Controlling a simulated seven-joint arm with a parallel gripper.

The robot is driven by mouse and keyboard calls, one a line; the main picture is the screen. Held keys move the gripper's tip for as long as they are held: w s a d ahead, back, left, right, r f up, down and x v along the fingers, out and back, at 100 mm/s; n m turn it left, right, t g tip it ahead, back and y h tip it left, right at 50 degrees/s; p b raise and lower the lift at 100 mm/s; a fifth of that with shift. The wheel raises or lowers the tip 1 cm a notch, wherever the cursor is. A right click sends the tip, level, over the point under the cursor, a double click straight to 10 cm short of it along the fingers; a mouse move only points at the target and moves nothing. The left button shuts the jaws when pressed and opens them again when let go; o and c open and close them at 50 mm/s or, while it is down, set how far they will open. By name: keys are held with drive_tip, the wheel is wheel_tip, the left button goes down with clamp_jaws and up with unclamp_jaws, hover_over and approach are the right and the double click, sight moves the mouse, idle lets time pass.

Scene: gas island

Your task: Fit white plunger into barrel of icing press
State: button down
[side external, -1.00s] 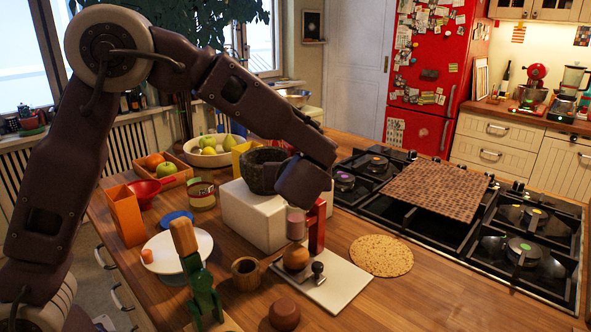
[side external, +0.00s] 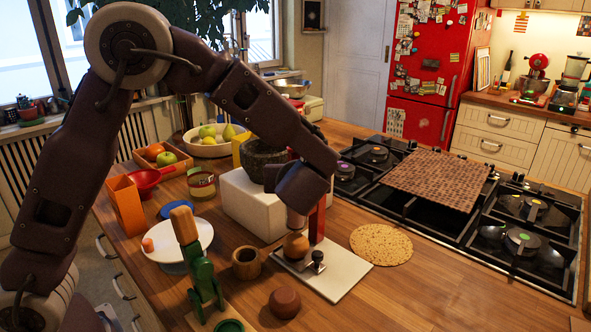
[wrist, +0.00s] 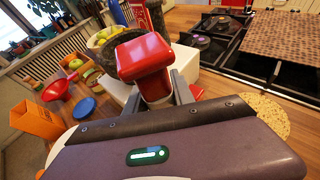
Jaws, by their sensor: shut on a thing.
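In the side view my gripper points down over the white board (side external: 338,281). A pinkish cylinder (side external: 296,219) shows under the hand, above a round wooden piece (side external: 296,246). A red upright (side external: 317,222) stands close beside it. I cannot make out which part is the barrel, nor whether the plunger touches it.
A white block (side external: 243,205) bearing a dark mortar (side external: 262,160) is behind. A green wooden-handled tool (side external: 203,278) and flatbread (side external: 381,244) flank the board.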

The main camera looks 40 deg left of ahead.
drive_tip(key=shift+f, duration=0.2)
drive_tip(key=c, duration=1)
unclamp_jaws()
drive_tip(key=shift+d, duration=0.1)
drive_tip(key=v, duration=0.7)
